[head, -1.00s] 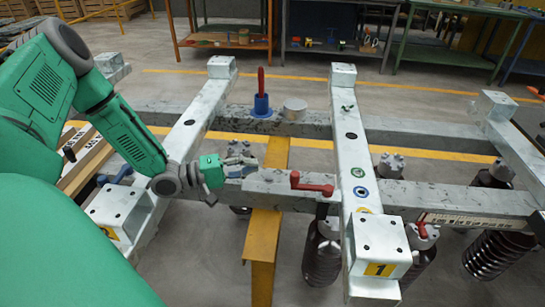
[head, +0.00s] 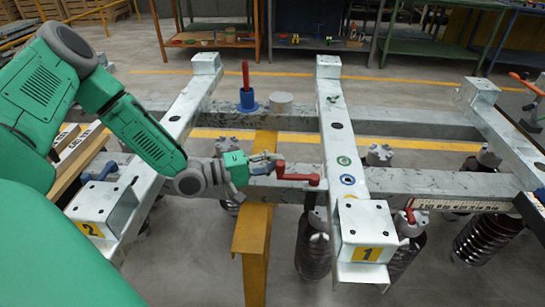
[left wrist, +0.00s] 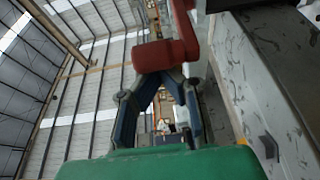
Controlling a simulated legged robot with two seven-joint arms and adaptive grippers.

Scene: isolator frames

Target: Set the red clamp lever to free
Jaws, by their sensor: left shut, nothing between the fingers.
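The red clamp lever (head: 297,175) lies across the front grey beam, left of the crosspiece marked 1. Its free end points left and its pivot end is at the right. My left gripper (head: 272,163) is at the lever's free end, with its fingers shut and empty. The right gripper does not show.
A red upright pin in a blue base (head: 247,99) stands on the rear beam beside a grey cylinder (head: 280,103). Another red handle (head: 410,216) is at the right. A yellow beam (head: 252,240) runs below. Dark ribbed insulators (head: 312,250) hang under the frame.

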